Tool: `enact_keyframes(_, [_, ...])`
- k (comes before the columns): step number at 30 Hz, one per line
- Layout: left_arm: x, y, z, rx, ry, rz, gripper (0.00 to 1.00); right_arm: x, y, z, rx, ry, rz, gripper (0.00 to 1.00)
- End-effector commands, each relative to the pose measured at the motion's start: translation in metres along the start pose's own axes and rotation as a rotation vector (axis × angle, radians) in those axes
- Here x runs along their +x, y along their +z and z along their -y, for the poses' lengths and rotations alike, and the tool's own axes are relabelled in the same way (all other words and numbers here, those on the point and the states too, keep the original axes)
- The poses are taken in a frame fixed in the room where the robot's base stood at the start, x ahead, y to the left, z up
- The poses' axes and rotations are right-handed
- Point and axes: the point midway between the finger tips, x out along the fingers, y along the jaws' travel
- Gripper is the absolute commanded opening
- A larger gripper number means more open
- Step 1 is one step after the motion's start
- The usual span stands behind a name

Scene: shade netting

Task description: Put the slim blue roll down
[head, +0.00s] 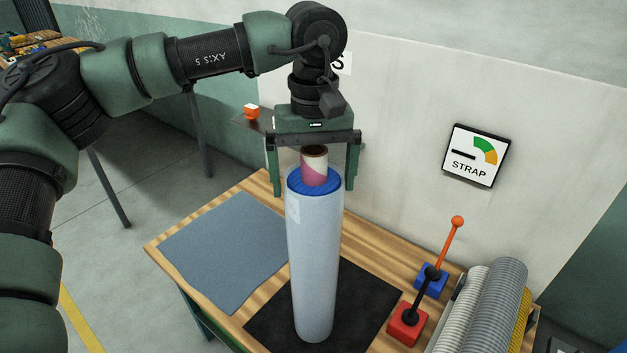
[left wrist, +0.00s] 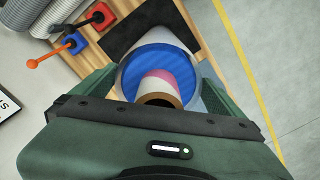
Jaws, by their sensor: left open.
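The slim blue roll (head: 313,260) stands upright on a black mat (head: 262,323) on the wooden table. Its blue top end (left wrist: 158,66) faces the camera in the left wrist view. A short pink and white core (head: 314,168) sticks up from its top, and it also shows in the left wrist view (left wrist: 160,84). My left gripper (head: 311,185) is open above the roll, with its fingers on either side of the core and apart from it. My right gripper is in neither view.
A grey-blue cloth (head: 225,248) lies flat on the table's left part. At right stand a blue lever box (head: 431,282), a red lever box (head: 407,324) and several grey rolls (head: 492,305). A STRAP gauge (head: 476,156) hangs on the wall behind.

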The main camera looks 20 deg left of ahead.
Motion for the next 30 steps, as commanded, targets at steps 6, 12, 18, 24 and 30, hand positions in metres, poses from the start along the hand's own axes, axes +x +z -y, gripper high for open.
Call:
enact_keyframes(6, [-0.040,0.000,-0.002,0.001,0.004,-0.003,1.00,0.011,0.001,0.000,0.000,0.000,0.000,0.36])
enact_keyframes(12, [-0.083,0.000,-0.001,0.001,0.002,-0.002,1.00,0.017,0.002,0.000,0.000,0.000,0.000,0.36])
enact_keyframes(18, [-0.108,0.000,-0.001,0.002,0.000,0.000,1.00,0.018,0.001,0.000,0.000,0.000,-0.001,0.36])
enact_keyframes(24, [-0.114,0.001,-0.001,0.003,0.000,0.001,1.00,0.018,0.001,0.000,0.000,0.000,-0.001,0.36])
enact_keyframes(30, [-0.113,0.000,-0.001,0.003,0.000,0.001,1.00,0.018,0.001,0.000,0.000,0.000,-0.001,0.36])
